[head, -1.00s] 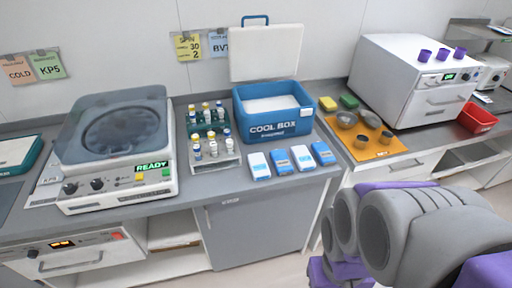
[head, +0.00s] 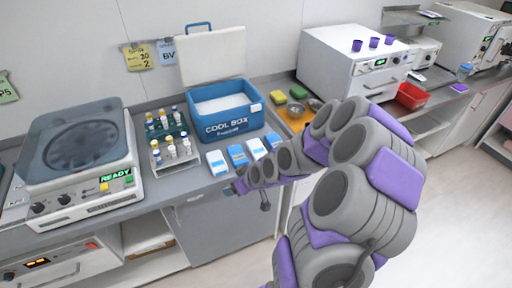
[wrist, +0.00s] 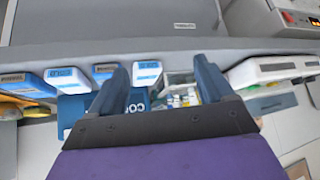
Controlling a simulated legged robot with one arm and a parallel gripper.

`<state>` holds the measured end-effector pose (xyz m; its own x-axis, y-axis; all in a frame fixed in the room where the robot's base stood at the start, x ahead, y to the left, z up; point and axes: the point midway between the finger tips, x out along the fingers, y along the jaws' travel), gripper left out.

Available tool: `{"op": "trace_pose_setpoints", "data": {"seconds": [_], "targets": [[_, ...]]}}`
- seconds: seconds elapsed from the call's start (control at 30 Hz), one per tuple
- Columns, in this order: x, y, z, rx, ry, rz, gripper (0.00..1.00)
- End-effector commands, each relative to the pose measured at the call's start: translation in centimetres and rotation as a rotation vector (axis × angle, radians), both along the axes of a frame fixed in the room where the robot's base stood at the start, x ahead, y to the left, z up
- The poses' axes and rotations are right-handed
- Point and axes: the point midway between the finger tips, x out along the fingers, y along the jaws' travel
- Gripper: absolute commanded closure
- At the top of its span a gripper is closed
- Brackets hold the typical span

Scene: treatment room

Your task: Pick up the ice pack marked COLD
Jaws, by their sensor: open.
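Several blue-and-white ice packs lie in a row on the counter in front of the blue cool box (head: 226,122). In the head view they are a leftmost pack (head: 218,163), a second (head: 237,156), a third (head: 256,149) and a rightmost one (head: 273,142). I cannot read COLD on any of them. My gripper (head: 243,187) is at the counter's front edge, near the packs. In the wrist view my gripper (wrist: 162,88) is open and empty, with one pack (wrist: 147,72) showing between its fingers.
Vial racks (head: 172,152) stand left of the packs, beside a centrifuge (head: 80,160) showing READY. The cool box lid (head: 212,56) stands up behind the box. Right of the packs are an orange mat (head: 293,116) with metal bowls and a white machine (head: 345,65).

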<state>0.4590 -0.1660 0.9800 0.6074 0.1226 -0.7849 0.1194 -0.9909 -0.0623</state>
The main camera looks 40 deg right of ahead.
Motion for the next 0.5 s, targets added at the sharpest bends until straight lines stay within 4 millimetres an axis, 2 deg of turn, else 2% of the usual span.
{"op": "trace_pose_setpoints", "data": {"seconds": [0.2,0.4,0.5], "targets": [[2.1,-6.9,-0.7,-0.012,-0.259,-0.163,0.19],[1.6,-12.6,-0.6,-0.068,-0.433,-0.317,0.19],[1.2,-14.6,-0.6,-0.088,-0.48,-0.365,0.19]]}}
